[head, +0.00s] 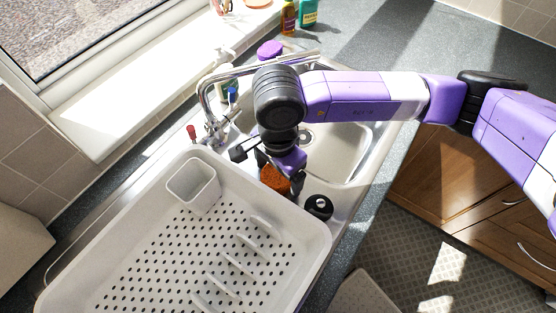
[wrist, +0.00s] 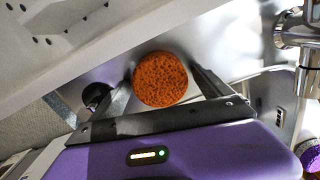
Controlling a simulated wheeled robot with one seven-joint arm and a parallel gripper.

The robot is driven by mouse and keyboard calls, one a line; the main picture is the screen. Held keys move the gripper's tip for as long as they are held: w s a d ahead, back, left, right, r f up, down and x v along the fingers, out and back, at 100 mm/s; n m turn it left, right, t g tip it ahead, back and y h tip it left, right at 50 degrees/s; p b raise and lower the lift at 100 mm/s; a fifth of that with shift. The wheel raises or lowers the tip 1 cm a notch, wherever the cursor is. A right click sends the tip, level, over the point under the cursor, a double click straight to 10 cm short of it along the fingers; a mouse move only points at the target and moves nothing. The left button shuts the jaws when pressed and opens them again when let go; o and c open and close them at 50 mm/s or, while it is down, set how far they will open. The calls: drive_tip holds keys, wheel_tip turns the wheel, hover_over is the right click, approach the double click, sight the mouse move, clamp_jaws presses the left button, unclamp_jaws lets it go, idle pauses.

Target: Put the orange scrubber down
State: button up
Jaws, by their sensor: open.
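The orange scrubber (wrist: 160,79) is a round, rough-textured pad. In the wrist view it lies between the two fingers of my open gripper (wrist: 168,88), and I cannot tell whether either finger touches it. In the head view the scrubber (head: 274,179) shows just below my gripper (head: 277,168), at the steel strip between the sink basin and the white dish rack. My wrist hides part of it, and whether it rests on the steel is hard to tell.
The white dish rack (head: 100,262) with a cutlery cup (head: 193,185) stands close at the left. A round black object (head: 318,207) sits just right of the scrubber. The sink basin (head: 345,140) lies behind, with the chrome tap (head: 207,100) at the back left.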

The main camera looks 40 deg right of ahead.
sight(278, 174)
wheel_tip(278, 174, up, 12)
drive_tip(key=b, duration=0.2)
drive_tip(key=shift+b, duration=0.4)
